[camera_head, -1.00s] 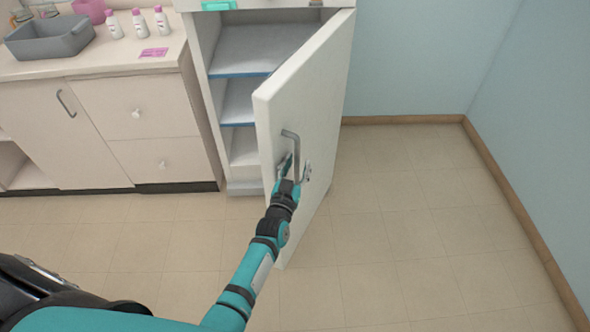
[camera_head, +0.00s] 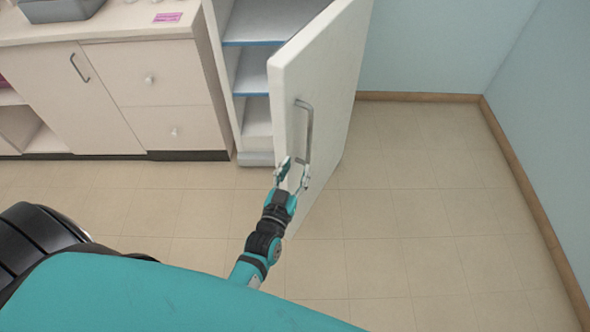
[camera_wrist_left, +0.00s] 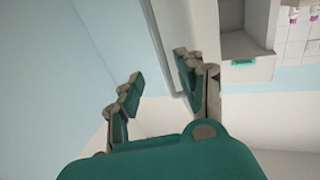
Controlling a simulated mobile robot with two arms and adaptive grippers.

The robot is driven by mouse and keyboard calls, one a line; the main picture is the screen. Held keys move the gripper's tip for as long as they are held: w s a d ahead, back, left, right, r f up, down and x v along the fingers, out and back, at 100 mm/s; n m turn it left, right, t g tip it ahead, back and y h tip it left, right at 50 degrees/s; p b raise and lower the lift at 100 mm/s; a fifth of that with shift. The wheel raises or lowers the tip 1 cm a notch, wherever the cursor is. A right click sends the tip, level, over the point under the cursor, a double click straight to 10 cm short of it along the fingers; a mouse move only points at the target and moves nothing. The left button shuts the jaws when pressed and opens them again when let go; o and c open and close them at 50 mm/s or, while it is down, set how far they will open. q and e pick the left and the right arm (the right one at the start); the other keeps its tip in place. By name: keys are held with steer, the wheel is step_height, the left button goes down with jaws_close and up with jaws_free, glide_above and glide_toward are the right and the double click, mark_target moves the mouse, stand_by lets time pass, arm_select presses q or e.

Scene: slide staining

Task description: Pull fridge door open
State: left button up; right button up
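The white fridge door (camera_head: 320,85) stands wide open in the head view, swung out toward me. Its grey bar handle (camera_head: 310,125) is on the outer face. My left gripper (camera_head: 293,169) is at the lower end of the handle, with its two fingers spread apart. Whether a finger touches the handle cannot be told. The left wrist view also shows the left gripper (camera_wrist_left: 158,68) with its fingers apart and nothing clamped between them. The fridge interior shows shelves (camera_head: 262,22) with blue front edges. My right gripper is out of view.
A cream counter with drawers (camera_head: 150,100) stands left of the fridge, with a grey bin (camera_head: 60,10) and a pink card (camera_head: 168,17) on top. The tiled floor (camera_head: 420,210) right of the door is clear up to the blue wall (camera_head: 545,110).

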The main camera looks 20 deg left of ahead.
arm_select(q)
steer(key=shift+c, duration=0.2)
steer(key=shift+a+f, duration=0.1)
steer(key=shift+f, duration=0.1)
steer(key=shift+c, duration=1.1)
steer(key=a+f+n+b, duration=0.2)
steer(key=s+a+f+n+b, duration=0.1)
steer(key=a+n+b, duration=0.1)
steer(key=n, duration=0.1)
steer(key=a+f+n+b, duration=0.1)
steer(key=f+n+b, duration=0.1)
steer(key=shift+s+a+f+n+y, duration=0.3)
steer(key=shift+a+f+n, duration=0.05)
steer(key=shift+a+n, duration=0.05)
jaws_close()
steer(key=s+a+f+n+y+b, duration=0.2)
steer(key=a+f+n+b, duration=0.3)
steer(key=a+n, duration=0.45)
steer(key=w+d+n+p, duration=0.1)
steer(key=w+d+n, duration=0.1)
steer(key=w, duration=0.7)
steer(key=shift+w+d, duration=0.3)
steer(key=shift+d, duration=0.2)
steer(key=shift+f, duration=0.1)
